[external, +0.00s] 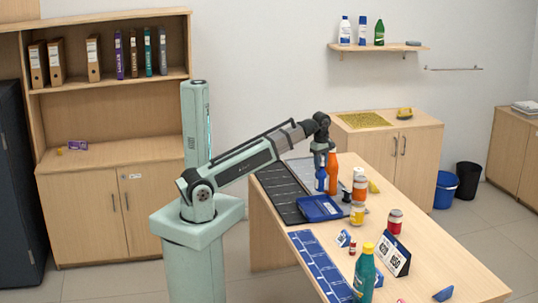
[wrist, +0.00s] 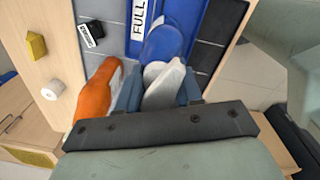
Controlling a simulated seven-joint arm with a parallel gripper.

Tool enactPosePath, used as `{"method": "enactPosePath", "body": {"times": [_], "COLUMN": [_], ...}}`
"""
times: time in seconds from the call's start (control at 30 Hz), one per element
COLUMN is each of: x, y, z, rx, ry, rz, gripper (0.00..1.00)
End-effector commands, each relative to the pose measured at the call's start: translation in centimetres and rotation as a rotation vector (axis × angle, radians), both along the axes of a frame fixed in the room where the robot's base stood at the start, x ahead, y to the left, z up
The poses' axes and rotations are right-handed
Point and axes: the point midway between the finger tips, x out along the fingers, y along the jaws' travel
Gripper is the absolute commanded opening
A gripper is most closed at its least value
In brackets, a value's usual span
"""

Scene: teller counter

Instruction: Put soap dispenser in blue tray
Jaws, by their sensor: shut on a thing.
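My gripper (external: 321,150) points down and is shut on the soap dispenser (external: 320,181), a blue bottle. In the wrist view, its blue body and whitish part (wrist: 163,78) show between the two fingers (wrist: 158,95). The blue tray (external: 310,214) lies on the counter beneath or just in front of the held bottle. Its label "FULL" and blue surface (wrist: 116,42) show beyond the bottle in the wrist view. The bottle hides part of the tray, and I cannot tell the exact gap between them.
An orange bottle (external: 332,174) stands close beside my gripper; it is also near the left finger in the wrist view (wrist: 96,92). Several jars (external: 358,188) stand right of the tray. A dark panelled mat (external: 278,190) lies left. A sign (external: 394,255) stands nearer the front.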

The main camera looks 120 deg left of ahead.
Motion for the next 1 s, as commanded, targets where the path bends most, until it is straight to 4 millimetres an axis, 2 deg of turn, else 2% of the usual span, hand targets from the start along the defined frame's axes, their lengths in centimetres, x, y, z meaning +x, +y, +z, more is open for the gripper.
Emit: {"method": "enactPosePath", "body": {"times": [0.2,0.37,0.57,0.8,1.0], "x": [-0.1,-0.1,-0.2,-0.2,-0.1], "y": [-0.1,-0.1,-0.2,-0.2,-0.1], "z": [0.0,-0.2,-2.0,-5.3,-6.3], "rx": [0.004,0.004,0.003,0.002,0.003], "ry": [-0.003,-0.004,-0.003,-0.002,-0.004], "rz": [0.175,0.226,0.231,0.230,0.230], "gripper": [0.00,0.00,0.00,0.00,0.00]}}
